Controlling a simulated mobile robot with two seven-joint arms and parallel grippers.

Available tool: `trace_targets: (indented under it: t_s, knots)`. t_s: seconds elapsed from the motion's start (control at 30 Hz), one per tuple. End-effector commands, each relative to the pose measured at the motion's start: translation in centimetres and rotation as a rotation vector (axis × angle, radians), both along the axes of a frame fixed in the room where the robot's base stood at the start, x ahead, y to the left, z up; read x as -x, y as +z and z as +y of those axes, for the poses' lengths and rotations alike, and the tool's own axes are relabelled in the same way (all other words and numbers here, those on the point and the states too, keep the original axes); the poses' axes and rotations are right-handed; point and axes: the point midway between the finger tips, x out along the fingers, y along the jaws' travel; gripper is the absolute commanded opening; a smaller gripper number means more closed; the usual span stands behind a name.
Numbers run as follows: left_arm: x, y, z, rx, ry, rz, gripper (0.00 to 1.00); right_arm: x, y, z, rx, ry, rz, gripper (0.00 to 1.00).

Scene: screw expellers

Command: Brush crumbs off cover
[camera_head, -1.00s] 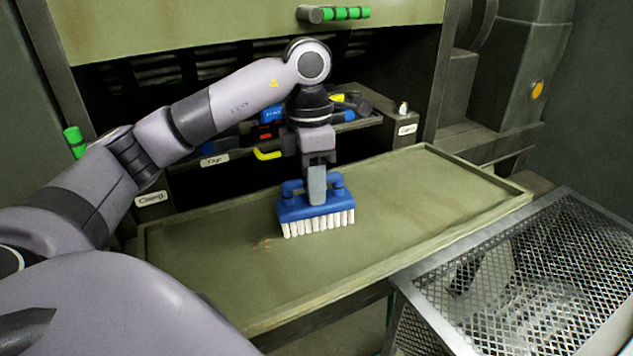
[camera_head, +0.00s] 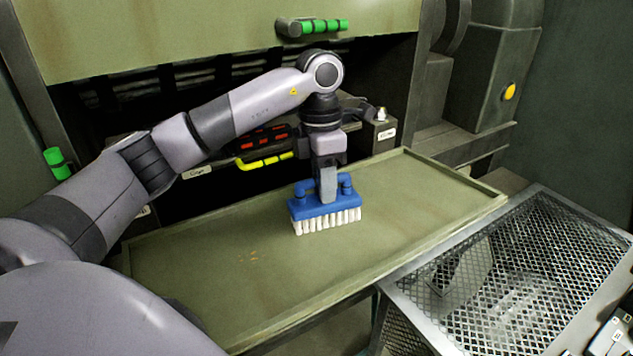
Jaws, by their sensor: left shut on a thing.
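The cover (camera_head: 400,222) is a flat olive-green tray-like panel with a low raised rim, lying in front of the machine. My left gripper (camera_head: 327,190) is shut on the handle of a blue brush (camera_head: 325,209) with white bristles. The brush is upright, bristles down, at or just above the middle of the cover; I cannot tell if the bristles touch. My right gripper is not in view.
A metal mesh basket (camera_head: 520,275) stands at the right, against the cover's front right edge. Behind the cover are a tool holder with a yellow-handled tool (camera_head: 265,161), labelled blocks, and a raised green panel (camera_head: 200,35) with a green-ringed handle (camera_head: 312,27).

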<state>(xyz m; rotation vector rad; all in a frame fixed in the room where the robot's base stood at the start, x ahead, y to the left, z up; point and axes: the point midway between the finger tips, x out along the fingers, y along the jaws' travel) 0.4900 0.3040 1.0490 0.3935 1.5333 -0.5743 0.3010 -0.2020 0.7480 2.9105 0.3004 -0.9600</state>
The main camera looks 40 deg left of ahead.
Motion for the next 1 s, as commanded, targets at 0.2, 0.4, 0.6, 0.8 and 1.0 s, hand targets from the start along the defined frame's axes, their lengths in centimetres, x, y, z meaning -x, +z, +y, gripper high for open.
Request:
trace_targets:
  t_s: [0.2,0.4,0.6,0.8,1.0]
  knots:
    - [0.0,-0.1,0.0,-0.001,0.0,0.002,0.0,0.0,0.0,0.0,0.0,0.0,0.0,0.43]
    - [-0.1,1.6,0.2,-0.001,0.001,-0.002,0.0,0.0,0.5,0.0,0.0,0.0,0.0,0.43]
    - [-0.2,3.6,0.4,0.0,0.001,-0.002,0.0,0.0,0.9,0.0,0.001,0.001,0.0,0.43]
    - [-0.2,5.4,0.6,-0.001,0.001,-0.003,0.0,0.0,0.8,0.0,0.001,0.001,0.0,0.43]
    - [-0.2,6.1,0.6,0.0,0.001,-0.001,0.0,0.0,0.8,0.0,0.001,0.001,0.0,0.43]
